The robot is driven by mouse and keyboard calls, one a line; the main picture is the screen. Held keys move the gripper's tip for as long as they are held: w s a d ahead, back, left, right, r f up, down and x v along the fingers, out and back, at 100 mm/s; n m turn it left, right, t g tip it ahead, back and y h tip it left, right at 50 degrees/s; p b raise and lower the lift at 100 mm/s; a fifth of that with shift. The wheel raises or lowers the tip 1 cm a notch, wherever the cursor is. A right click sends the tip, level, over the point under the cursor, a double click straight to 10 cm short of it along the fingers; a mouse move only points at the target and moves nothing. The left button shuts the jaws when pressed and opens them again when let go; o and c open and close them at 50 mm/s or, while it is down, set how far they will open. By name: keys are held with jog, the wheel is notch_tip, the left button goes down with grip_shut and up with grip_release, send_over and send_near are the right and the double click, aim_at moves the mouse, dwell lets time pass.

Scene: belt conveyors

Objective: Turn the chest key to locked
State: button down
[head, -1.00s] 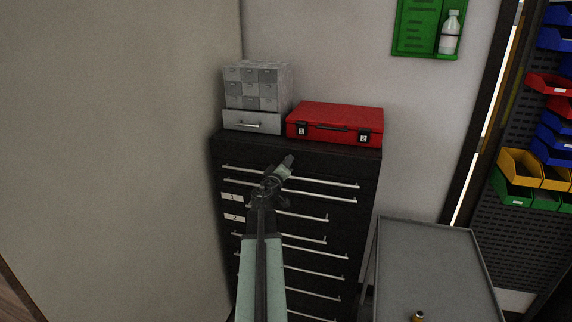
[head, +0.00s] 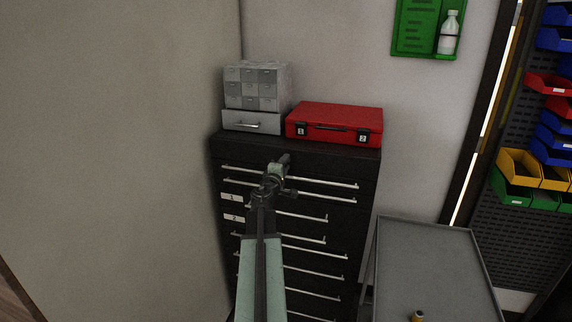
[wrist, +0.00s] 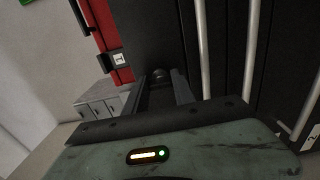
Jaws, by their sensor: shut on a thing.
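The black tool chest (head: 345,168) stands against the wall, its long-handled drawers facing me. My gripper (head: 284,158) is at the upper front of the chest, near its top edge. In the wrist view my gripper (wrist: 160,82) is shut on a small dark rounded piece, the chest key (wrist: 160,73), at the chest's dark front panel. Most of the key is hidden between the fingers, and my gripper hides it in the head view. I cannot read whether the key stands at locked.
A red case (head: 335,118) and a grey small-drawer cabinet (head: 258,85) over a grey drawer box (head: 250,122) sit on the chest. A grey-topped cart (head: 430,265) stands close on the right. A wall is close on the left.

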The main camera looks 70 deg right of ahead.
jog(key=shift+w+a, duration=0.1)
dwell(0.4)
jog(key=c, duration=1)
grip_release()
jog(key=shift+c, duration=0.2)
jog(key=a, duration=0.7)
jog(key=shift+s+a, duration=0.25)
jog(key=shift+a, duration=0.1)
